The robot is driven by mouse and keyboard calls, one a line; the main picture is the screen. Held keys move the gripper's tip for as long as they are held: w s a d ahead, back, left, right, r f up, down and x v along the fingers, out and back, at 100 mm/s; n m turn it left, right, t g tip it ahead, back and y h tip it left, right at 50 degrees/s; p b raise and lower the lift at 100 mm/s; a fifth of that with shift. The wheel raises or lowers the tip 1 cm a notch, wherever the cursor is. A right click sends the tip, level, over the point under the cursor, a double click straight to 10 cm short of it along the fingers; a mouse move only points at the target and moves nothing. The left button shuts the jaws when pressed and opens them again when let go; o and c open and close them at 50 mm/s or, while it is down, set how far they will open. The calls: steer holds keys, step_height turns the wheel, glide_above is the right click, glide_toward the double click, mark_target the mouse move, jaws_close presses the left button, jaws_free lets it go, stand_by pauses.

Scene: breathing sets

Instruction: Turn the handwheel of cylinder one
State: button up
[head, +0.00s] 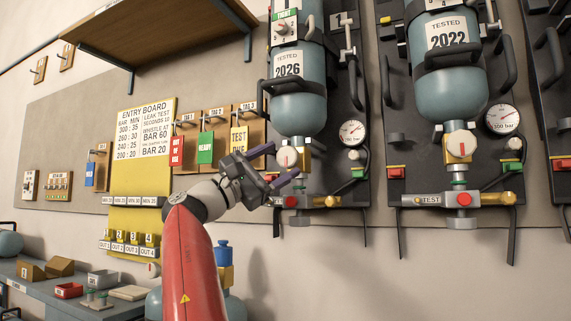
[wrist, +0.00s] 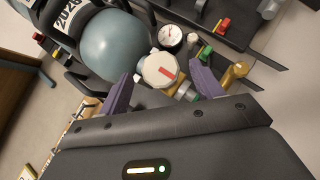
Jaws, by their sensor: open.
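The handwheel (head: 287,157), a white round knob with a red mark, sits below the blue-grey cylinder (head: 299,108) tagged 2026. I take this to be cylinder one, though no clear number shows on it. In the wrist view the handwheel (wrist: 159,70) lies between and beyond the purple fingertips, its red mark slanting. My gripper (head: 284,162) is open and empty, its fingers pointing at the handwheel from the left. One finger passes above it and one below in the head view. I cannot tell whether either finger touches it.
A gauge (head: 351,132) and a green-tipped fitting (head: 358,173) are right of the handwheel. A red-buttoned valve block with a brass end (head: 326,202) is below it. A second cylinder (head: 450,92), tagged 2022, hangs further right. The yellow entry board (head: 143,180) and hanging tags are left.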

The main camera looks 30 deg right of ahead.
steer(key=b+v, duration=0.1)
steer(key=v, duration=0.3)
steer(key=shift+a+f, duration=0.15)
steer(key=shift+a, duration=0.1)
